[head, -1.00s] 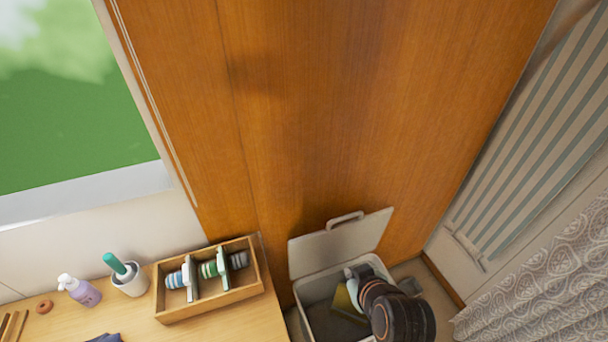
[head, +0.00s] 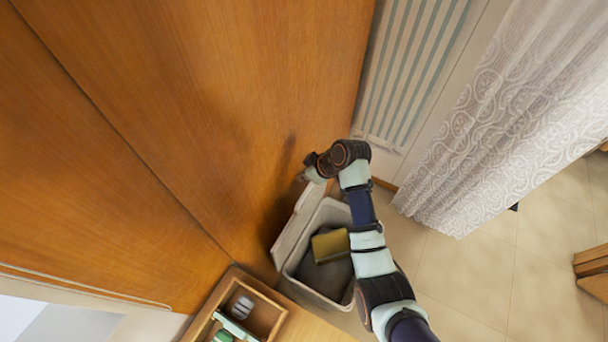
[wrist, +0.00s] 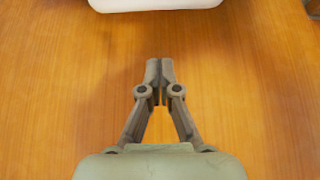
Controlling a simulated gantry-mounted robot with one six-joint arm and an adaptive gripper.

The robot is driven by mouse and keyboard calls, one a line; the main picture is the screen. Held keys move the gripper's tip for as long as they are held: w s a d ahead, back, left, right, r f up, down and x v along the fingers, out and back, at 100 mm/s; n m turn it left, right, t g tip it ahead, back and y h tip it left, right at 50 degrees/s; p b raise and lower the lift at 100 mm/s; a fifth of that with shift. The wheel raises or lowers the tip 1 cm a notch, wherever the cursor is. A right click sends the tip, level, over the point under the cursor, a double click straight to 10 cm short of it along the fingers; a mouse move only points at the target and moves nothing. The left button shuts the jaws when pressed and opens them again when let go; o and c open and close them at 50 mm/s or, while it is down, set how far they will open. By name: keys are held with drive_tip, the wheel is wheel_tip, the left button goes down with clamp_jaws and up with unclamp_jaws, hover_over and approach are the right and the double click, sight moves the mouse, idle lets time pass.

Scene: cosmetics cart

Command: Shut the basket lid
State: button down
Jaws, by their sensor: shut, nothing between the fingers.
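The basket (head: 335,212) stands on the floor by the wooden panel, with its pale rim and open top showing. Its pale lid (head: 291,232) is raised, tilted up on the panel side. My gripper (wrist: 159,75) is shut and empty, with its fingertips together in front of the wood. In the head view my wrist is by the lid's upper end, on the panel side; the fingertips are hard to make out there. A pale rounded edge (wrist: 155,4) shows at the top of the wrist view; I cannot tell for sure whether it is the lid. The fingers do not touch it.
A yellow item (head: 330,245) and dark cloth lie inside the basket. The wooden panel (head: 200,110) rises close behind the lid. A wooden organiser (head: 273,312) stands on the table at the bottom. A patterned curtain (head: 520,110) hangs at right, with open tiled floor below.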

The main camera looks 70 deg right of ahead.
wheel_tip(320, 180, down, 6)
drive_tip(key=shift+s+p, duration=0.15)
drive_tip(key=shift+p, duration=0.3)
